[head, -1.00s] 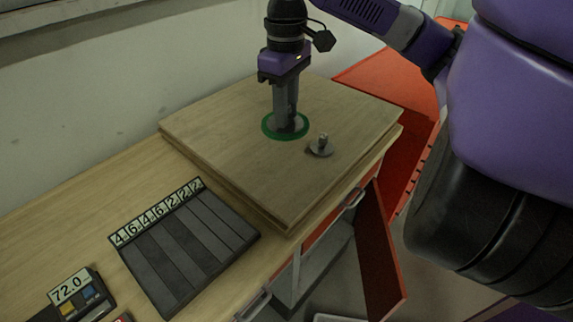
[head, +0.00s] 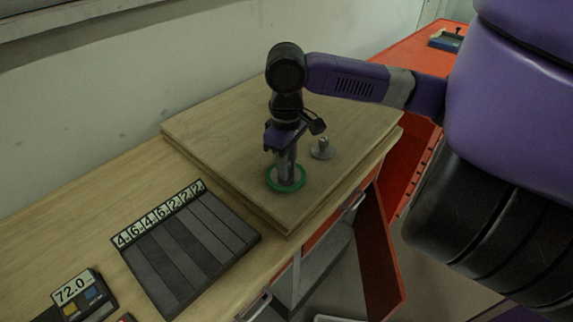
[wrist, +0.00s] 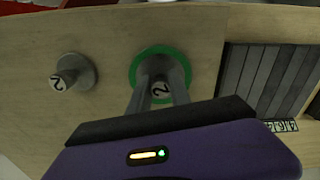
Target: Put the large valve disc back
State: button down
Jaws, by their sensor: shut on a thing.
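A wide round disc with a green rim (head: 299,185) and an upright knob is in my gripper (head: 285,178), over the front part of the wooden board. The disc also shows in the wrist view (wrist: 137,66), with a "2" on top of its knob. My gripper's fingers (wrist: 160,92) are shut on this knob. Whether the disc touches the board or hangs just above it, I cannot tell. A smaller grey disc with a knob (head: 321,152), also marked "2" in the wrist view (wrist: 74,72), stands on the board to the right in the head view.
The thick wooden board (head: 230,150) lies on the lighter bench (head: 70,220). A dark slatted panel with number tags (head: 190,240) lies front left, beside a device reading 72.0 (head: 84,296). A red surface (head: 405,65) is behind right. The board's left part is clear.

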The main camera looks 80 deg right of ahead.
jog(key=shift+f, duration=0.25)
jog(key=c, duration=1.2)
grip_release()
